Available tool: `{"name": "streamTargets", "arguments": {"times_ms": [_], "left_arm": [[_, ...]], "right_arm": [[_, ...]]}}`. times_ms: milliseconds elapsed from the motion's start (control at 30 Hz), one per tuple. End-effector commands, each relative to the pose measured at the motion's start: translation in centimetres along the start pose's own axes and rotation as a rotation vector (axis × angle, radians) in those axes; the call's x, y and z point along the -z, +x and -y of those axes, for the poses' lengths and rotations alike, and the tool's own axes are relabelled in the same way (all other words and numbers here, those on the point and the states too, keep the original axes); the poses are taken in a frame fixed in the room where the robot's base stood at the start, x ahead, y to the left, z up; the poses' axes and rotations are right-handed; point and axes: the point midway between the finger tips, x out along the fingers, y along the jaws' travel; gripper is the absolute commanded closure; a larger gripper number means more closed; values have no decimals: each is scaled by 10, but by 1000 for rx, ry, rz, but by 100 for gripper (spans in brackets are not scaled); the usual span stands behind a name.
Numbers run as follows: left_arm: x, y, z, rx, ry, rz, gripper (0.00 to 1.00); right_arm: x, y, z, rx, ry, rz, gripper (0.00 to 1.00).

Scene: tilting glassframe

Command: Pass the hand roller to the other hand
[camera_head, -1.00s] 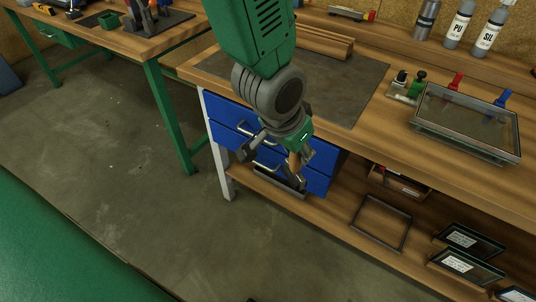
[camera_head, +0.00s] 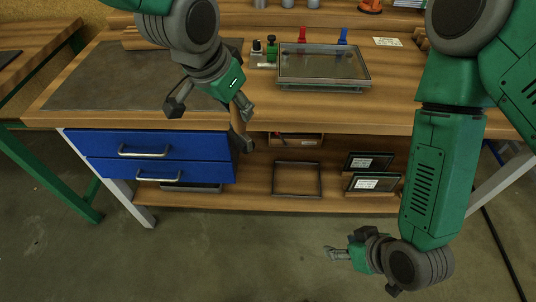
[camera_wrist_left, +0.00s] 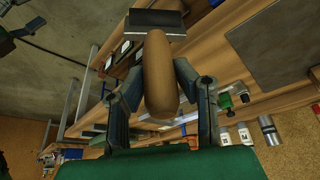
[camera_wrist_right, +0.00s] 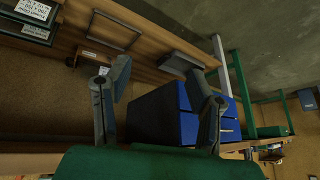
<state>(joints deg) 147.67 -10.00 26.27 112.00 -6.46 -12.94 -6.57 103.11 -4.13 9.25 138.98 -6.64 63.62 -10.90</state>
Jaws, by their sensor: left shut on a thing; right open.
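The hand roller shows a wooden handle and a dark roller head in the left wrist view (camera_wrist_left: 160,75). In the head view it hangs below my left gripper (camera_head: 241,112), and its handle (camera_head: 237,126) is partly hidden by the fingers. My left gripper is shut on the handle, with the dark head clear of the fingers, in front of the bench edge. My right gripper (camera_head: 331,253) is low at the lower right, in front of the lower shelf. It is open and empty, and its two fingers stand apart in the right wrist view (camera_wrist_right: 158,85). The two grippers are well apart.
The wooden workbench (camera_head: 210,122) lies ahead, with a glass frame (camera_head: 322,65) on it. Blue drawers (camera_head: 160,146) are below left. The lower shelf (camera_head: 250,199) holds an empty frame (camera_head: 297,179) and framed panes. Open floor lies in front.

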Motion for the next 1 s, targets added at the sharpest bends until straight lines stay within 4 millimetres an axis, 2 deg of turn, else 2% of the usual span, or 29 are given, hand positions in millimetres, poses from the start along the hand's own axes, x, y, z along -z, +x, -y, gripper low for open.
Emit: {"name": "streamTargets", "arguments": {"times_ms": [33, 200, 300, 400, 533, 667, 867, 1000], "left_arm": [[0, 0, 0, 0, -1, -1, 100], [0, 0, 0, 1, -1, -1, 100], [0, 0, 0, 1, -1, -2, 100], [1, 0, 0, 1, -1, -2, 100], [1, 0, 0, 1, -1, -2, 100], [1, 0, 0, 1, -1, -2, 100], [1, 0, 0, 1, -1, -2, 100], [0, 0, 0, 1, -1, -1, 100]], "right_arm": [[25, 1, 18, 39, -45, -103, 51], [106, -17, 73, 128, -166, -462, 51], [146, -38, 99, 154, -202, -657, 51], [175, -61, 117, 165, -218, -818, 51], [198, -84, 130, 164, -221, -956, 51], [209, -93, 135, 160, -219, -1018, 51], [229, -84, 141, 158, -218, -1031, 51], [252, -71, 147, 157, -217, -1031, 51]]}}
